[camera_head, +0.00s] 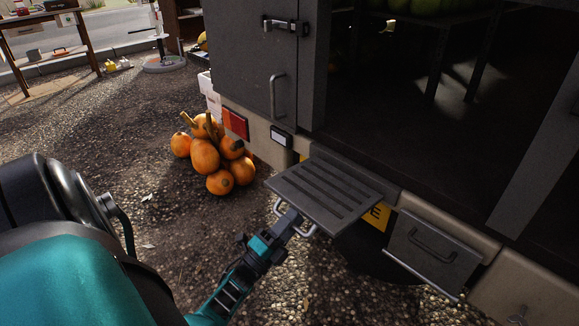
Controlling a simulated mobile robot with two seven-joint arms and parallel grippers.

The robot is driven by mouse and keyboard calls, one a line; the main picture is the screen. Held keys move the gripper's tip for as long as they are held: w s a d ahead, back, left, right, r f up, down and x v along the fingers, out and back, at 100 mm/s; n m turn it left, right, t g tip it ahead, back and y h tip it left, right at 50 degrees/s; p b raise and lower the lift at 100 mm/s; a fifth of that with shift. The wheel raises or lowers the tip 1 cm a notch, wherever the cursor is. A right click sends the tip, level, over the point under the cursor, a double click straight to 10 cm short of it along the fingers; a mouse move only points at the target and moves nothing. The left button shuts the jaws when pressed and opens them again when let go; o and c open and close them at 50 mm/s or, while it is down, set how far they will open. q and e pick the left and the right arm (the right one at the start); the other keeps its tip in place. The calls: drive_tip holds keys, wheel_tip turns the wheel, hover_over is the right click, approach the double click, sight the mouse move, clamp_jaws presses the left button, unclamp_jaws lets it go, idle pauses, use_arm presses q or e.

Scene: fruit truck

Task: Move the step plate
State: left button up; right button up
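The step plate (325,192) is a dark grey, slotted plate at the truck's rear edge, below the open cargo space. It sticks out toward me. A pale metal handle loop (309,232) shows at its near left edge. My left gripper (291,218) is at this handle, just under the plate's near edge. Its fingertips overlap the handle, and whether they are closed around it is too small to tell. My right gripper is not in view.
A second grey panel with a handle (432,252) sits right of the plate. Orange pumpkins (206,156) are piled on the gravel left of the truck. A grey truck door (245,55) stands above them. Gravel left of my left gripper is clear.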

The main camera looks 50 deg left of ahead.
use_arm(q)
drive_tip(key=shift+r, duration=0.1)
drive_tip(key=v, duration=1.3)
